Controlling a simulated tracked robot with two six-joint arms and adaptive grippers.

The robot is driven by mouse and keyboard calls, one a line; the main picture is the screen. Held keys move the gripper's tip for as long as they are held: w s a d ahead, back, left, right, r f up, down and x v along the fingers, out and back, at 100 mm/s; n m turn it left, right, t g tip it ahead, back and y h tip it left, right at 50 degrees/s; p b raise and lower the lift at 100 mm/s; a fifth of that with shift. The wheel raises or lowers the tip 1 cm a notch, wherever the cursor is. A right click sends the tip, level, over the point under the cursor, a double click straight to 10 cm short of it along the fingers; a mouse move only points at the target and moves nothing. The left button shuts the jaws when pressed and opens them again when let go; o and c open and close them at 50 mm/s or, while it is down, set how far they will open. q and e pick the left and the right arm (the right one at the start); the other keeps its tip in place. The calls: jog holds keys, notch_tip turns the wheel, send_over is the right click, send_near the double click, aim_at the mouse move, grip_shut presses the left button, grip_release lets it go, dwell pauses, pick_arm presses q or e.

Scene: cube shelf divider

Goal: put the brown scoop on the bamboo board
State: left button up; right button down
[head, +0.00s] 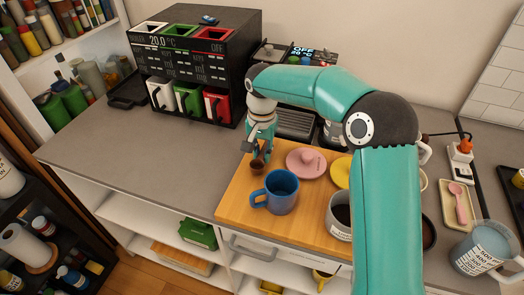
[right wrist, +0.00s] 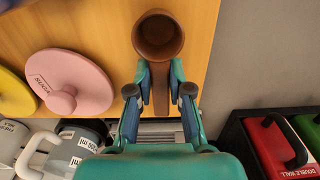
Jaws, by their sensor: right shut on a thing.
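The brown scoop (head: 257,167) has a round bowl and a short handle. My right gripper (head: 262,152) is shut on its handle, near the back left part of the bamboo board (head: 237,205). In the right wrist view the scoop's bowl (right wrist: 158,37) opens toward the camera, and its handle lies between the two fingertips (right wrist: 160,88). The board (right wrist: 105,25) shows behind the bowl there. I cannot tell whether the scoop touches the board. My left gripper is not in view.
A blue mug (head: 281,191) stands on the board just in front of the scoop. A pink lid (head: 306,162) and a yellow lid (head: 341,172) lie to the right. A black dispenser (head: 200,60) stands behind left. The grey counter (head: 140,150) left of the board is clear.

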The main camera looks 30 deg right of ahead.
aim_at(262, 154)
jog(key=shift+f+b, duration=0.35)
jog(key=shift+f, duration=0.2)
dwell(0.4)
jog(key=c, duration=1)
grip_release()
jog(key=shift+r, duration=0.1)
notch_tip(262, 154, up, 12)
